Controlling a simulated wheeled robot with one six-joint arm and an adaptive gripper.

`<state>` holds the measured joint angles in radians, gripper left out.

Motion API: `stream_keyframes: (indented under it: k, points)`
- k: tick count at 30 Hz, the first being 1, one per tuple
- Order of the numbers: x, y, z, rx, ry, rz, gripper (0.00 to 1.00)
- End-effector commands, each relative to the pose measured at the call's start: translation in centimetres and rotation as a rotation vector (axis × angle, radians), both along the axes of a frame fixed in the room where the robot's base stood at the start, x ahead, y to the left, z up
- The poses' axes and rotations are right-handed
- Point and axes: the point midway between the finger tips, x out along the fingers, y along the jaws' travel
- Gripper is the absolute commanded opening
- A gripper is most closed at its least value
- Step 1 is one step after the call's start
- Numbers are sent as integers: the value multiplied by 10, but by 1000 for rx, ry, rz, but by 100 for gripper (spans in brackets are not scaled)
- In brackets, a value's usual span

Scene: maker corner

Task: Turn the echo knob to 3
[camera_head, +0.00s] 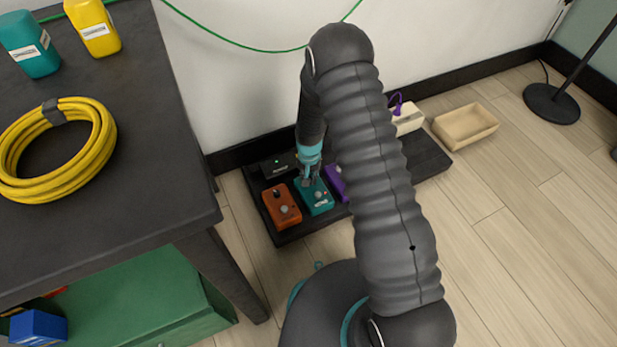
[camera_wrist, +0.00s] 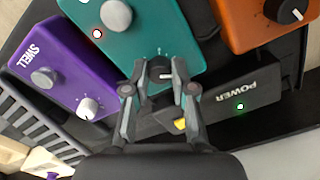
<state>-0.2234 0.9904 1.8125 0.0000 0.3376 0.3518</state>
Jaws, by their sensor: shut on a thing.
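The teal pedal (camera_head: 322,205) stands on a dark board on the floor, between an orange and a purple pedal. It also shows in the wrist view (camera_wrist: 165,30), with a silver footswitch (camera_wrist: 116,14) and a lit red light (camera_wrist: 97,34). I cannot read an echo label on it. My gripper (camera_head: 310,181) reaches down to its far end. In the wrist view my gripper (camera_wrist: 162,73) is shut on the pedal's small dark knob (camera_wrist: 161,73), one finger on each side. A pale pointer mark shows; the dial's marks are too small to read.
The purple SWELL pedal (camera_wrist: 62,70) and the orange pedal (camera_head: 281,208) flank the teal one closely. A black POWER box (camera_wrist: 245,98) with a green light sits behind. A wooden tray (camera_head: 465,126) lies right of the board (camera_head: 431,164); a dark table (camera_head: 150,150) stands left.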

Motion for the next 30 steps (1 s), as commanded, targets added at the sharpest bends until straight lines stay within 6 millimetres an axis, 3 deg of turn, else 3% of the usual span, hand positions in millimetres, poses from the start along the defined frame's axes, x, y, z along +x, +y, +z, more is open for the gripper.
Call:
stream_keyframes:
  k: [1, 2, 4, 5, 17, 30]
  points:
    - [-3, 1, -1, -1, 7, 1, 0]
    - [-3, 1, -1, -1, 7, 1, 30]
    - [-3, 1, -1, -1, 6, 1, 47]
    - [-2, 0, -1, -1, 6, 1, 50]
    - [0, -1, 6, 0, 1, -1, 50]
    - [0, -1, 83, 0, 0, -1, 50]
